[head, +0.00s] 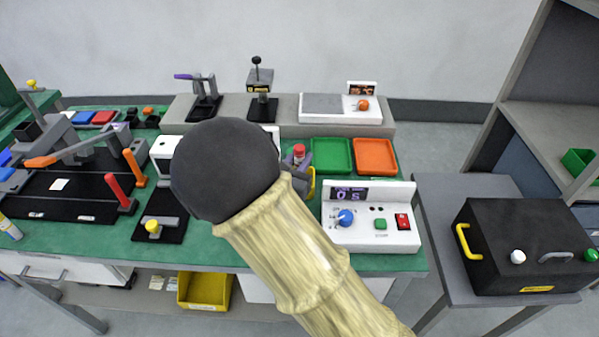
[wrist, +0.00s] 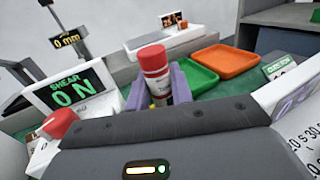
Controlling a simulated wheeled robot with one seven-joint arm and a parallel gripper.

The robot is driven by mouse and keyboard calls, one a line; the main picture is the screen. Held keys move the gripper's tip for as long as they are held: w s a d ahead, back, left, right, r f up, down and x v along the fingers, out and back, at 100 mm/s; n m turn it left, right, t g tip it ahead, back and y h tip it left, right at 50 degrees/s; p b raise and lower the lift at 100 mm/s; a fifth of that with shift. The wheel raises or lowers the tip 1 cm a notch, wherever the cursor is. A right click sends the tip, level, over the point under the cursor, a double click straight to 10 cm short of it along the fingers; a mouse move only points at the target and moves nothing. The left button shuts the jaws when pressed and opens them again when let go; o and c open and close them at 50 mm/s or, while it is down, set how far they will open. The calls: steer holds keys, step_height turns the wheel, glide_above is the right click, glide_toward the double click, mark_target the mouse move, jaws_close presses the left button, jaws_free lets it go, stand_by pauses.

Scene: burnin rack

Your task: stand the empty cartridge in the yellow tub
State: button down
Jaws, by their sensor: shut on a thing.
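The cartridge (wrist: 157,84) has a red cap and a pale labelled body. In the wrist view it stands between the purple fingers of my gripper (wrist: 161,88), which is shut on it. In the head view its red top (head: 299,150) shows just right of my arm, with my gripper (head: 297,162) around it over the green bench. My arm hides most of the gripper there. A yellow tub (head: 187,301) sits on the shelf below the bench, left of my arm. Its inside is only partly visible. Whether the cartridge is empty cannot be seen.
A green tray (head: 332,155) and an orange tray (head: 376,156) lie behind the gripper. A white control box (head: 378,237) with knobs stands at the front right. A lever press and black fixtures (head: 80,185) fill the left. A black case (head: 525,245) rests on a side table.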

steer(key=shift+f+b, duration=0.4)
steer(key=shift+f, duration=1.45)
steer(key=shift+w+f, duration=0.1)
steer(key=shift+f, duration=0.05)
steer(key=c, duration=1.2)
jaws_free()
steer(key=shift+a, duration=0.1)
steer(key=shift+c, duration=0.2)
